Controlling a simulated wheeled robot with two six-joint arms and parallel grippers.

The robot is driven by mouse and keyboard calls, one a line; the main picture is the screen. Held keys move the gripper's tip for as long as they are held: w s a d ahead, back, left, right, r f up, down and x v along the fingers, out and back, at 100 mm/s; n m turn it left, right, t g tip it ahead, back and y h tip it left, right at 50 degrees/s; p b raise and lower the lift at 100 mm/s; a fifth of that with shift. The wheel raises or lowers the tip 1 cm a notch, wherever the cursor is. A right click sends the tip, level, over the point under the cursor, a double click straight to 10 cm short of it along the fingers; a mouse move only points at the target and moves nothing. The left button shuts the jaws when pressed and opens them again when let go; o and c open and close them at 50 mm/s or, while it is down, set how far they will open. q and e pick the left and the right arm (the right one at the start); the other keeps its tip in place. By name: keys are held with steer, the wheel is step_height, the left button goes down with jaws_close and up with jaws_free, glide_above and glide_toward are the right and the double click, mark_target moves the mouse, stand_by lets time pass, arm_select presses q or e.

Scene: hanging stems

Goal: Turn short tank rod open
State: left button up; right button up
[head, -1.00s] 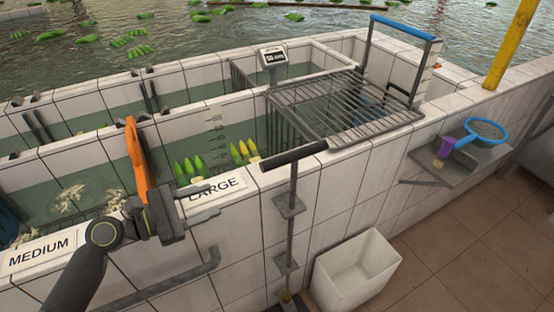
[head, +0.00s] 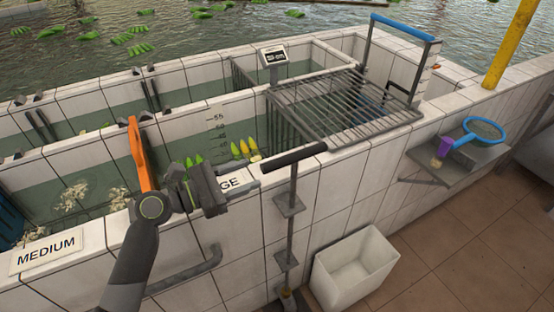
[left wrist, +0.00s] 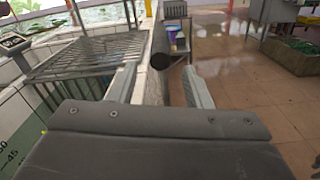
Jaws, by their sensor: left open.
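The short tank rod is an upright grey rod (head: 291,215) with a black crossbar handle (head: 294,158), standing against the outer tiled wall by the large tank. Brackets hold it to the wall. My left gripper (head: 248,188) is open in the head view, just left of the handle's left end and apart from it. In the left wrist view, the open fingers (left wrist: 160,80) point ahead and the round black handle end (left wrist: 160,61) shows between them, beyond the tips. My left wrist covers part of the LARGE label (head: 232,184). My right gripper is not in view.
An orange upright piece (head: 138,153) stands by my left wrist. A metal grate (head: 340,105) lies over the tank behind the handle. A white bin (head: 355,268) stands on the floor right of the rod. A wall shelf (head: 455,170) holds a blue-rimmed net (head: 485,130) and a purple cup (head: 446,146).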

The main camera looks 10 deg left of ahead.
mark_target(292, 158)
arm_select(q)
steer(key=p+x, duration=0.1)
steer(key=x, duration=0.7)
steer(key=shift+w+d, duration=0.2)
steer(key=shift+d, duration=0.05)
steer(key=shift+c, duration=0.4)
jaws_close()
